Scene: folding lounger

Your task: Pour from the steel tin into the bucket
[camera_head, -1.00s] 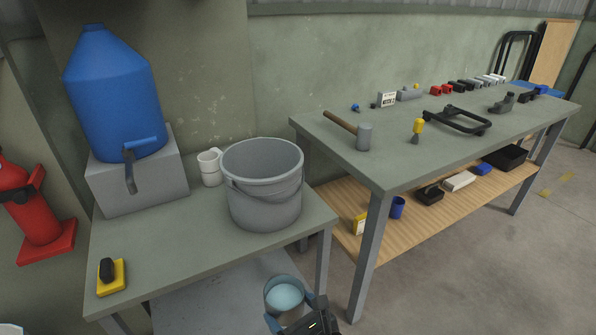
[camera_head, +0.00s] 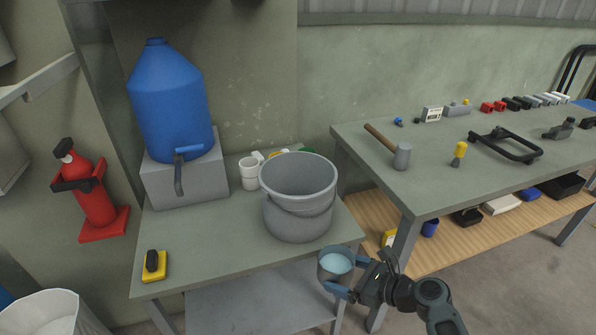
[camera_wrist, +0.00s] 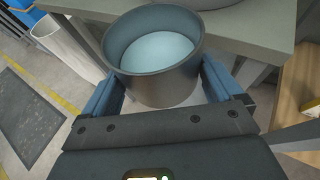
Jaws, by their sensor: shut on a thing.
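The steel tin (camera_head: 336,268) is a small grey cup with pale blue liquid inside. My gripper (camera_head: 345,276) is shut on it, with blue fingers on either side, and holds it nearly upright just off the front right edge of the small table. In the wrist view the tin (camera_wrist: 153,84) sits between the fingers (camera_wrist: 160,85), its liquid surface showing. The bucket (camera_head: 298,205) is grey with a wire handle and stands upright on the small table, behind and to the left of the tin. The inside bottom of the bucket is hidden.
A workbench (camera_head: 440,180) with a mallet and tools stands right. A red extinguisher (camera_head: 90,190) hangs left.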

